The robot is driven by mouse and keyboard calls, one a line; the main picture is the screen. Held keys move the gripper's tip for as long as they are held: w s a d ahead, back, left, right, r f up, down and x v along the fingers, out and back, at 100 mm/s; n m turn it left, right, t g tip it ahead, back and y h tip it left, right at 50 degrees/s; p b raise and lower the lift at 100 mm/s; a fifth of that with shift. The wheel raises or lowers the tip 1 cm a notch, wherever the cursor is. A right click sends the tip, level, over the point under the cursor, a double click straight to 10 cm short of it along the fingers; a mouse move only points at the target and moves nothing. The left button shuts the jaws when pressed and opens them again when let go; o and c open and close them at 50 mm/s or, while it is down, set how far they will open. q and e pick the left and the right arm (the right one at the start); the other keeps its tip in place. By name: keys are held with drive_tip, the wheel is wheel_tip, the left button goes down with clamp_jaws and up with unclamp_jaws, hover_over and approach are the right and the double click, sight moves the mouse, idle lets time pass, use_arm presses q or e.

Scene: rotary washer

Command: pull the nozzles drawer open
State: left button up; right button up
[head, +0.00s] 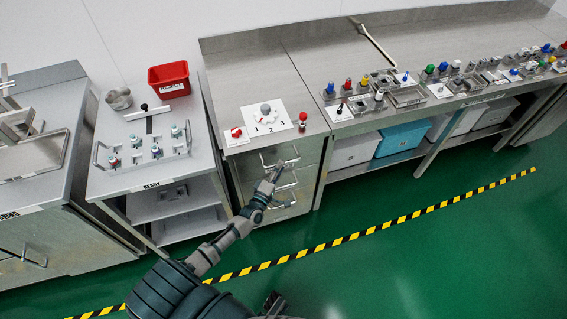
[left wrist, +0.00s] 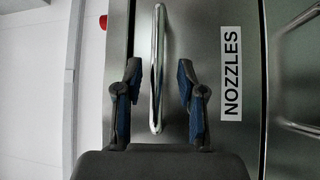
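The nozzles drawer is a metal drawer front with a bar handle (head: 282,160), in the cabinet under the counter with the numbered dial. It looks flush with the cabinet. The left wrist view shows its white NOZZLES label (left wrist: 231,73) turned sideways, beside the shiny bar handle (left wrist: 157,70). My left gripper (left wrist: 158,90) is open, with one finger on each side of the handle and visible gaps to both. In the head view my left gripper (head: 275,173) is at the drawer front, partly covering it.
More bar handles (head: 284,183) sit below on the same cabinet. A READY table (head: 115,185) stands to the left with a red bin (head: 169,80). A long bench (head: 345,127) with small parts runs right.

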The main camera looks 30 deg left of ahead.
use_arm(q)
drive_tip(key=shift+w+a, duration=0.2)
drive_tip(key=shift+w, duration=0.95)
drive_tip(key=shift+w+d+r, duration=0.1)
drive_tip(key=shift+w, duration=0.2)
drive_tip(key=shift+d+r, duration=0.2)
drive_tip(key=shift+d, duration=0.2)
drive_tip(key=c, duration=0.5)
drive_tip(key=shift+a+f, duration=0.1)
drive_tip(key=shift+a, duration=0.2)
clamp_jaws()
